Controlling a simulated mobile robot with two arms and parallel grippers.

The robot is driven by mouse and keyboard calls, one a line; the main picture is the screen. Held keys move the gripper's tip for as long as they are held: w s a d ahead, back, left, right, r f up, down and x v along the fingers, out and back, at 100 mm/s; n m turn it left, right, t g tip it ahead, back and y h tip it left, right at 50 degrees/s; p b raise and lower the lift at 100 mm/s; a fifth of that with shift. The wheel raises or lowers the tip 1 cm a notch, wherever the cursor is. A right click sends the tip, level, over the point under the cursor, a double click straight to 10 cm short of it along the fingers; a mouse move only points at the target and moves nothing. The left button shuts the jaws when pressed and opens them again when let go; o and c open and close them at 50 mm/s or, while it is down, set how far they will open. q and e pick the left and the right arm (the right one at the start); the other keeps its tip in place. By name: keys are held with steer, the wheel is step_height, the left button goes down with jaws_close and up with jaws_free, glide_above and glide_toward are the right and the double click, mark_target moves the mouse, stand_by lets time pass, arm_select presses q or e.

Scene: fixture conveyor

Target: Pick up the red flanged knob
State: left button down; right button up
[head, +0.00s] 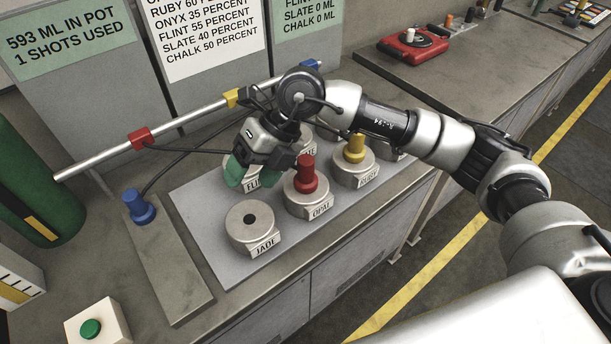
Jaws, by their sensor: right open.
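The red flanged knob (306,176) stands upright in the round metal holder labelled OPAL (308,202). My right gripper (248,177) is open, with green fingertips pointing down. It is just left of the red knob in the picture, over the holder whose label is partly hidden and starts with FL. It appears apart from the red knob. The space between its fingers is partly hidden by the gripper itself. My left gripper is not in view.
A yellow knob (355,150) stands in a holder right of the red one. The JADE holder (250,226) is empty. A blue knob (139,207) stands left of the plate (200,235). A metal rail (190,116) with coloured clamps runs behind. A green button box (92,328) is front left.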

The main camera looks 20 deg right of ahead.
mark_target(306, 170)
steer(key=w+d+h, duration=0.1)
steer(key=d+h, duration=0.1)
steer(key=d, duration=0.2)
steer(key=w+d+r+m+t+h, duration=0.1)
steer(key=w+d+h, duration=0.1)
steer(key=d, duration=0.2)
steer(key=w+d+r+m+h, duration=0.1)
steer(key=w+d+h, duration=0.1)
steer(key=d+h, duration=0.1)
steer(key=shift+d+t, duration=0.3)
steer(key=shift+d, duration=0.1)
steer(key=shift+d+f, duration=0.2)
steer(key=shift+f, duration=0.1)
step_height(306, 170, down, 5)
steer(key=shift+w+r+p, duration=0.1)
steer(key=shift+r+p, duration=0.1)
steer(key=shift+p, duration=0.4)
steer(key=shift+a+f+p, duration=0.25)
steer(key=shift+f+p, duration=0.2)
steer(key=shift+f, duration=0.15)
steer(key=f, duration=0.1)
steer(key=f+p, duration=0.1)
steer(key=f, duration=0.1)
steer(key=shift+a+f, duration=0.25)
steer(key=shift+f, duration=0.05)
steer(key=shift+w+f, duration=0.1)
steer(key=shift+f, duration=0.25)
steer(key=shift+c, duration=0.5)
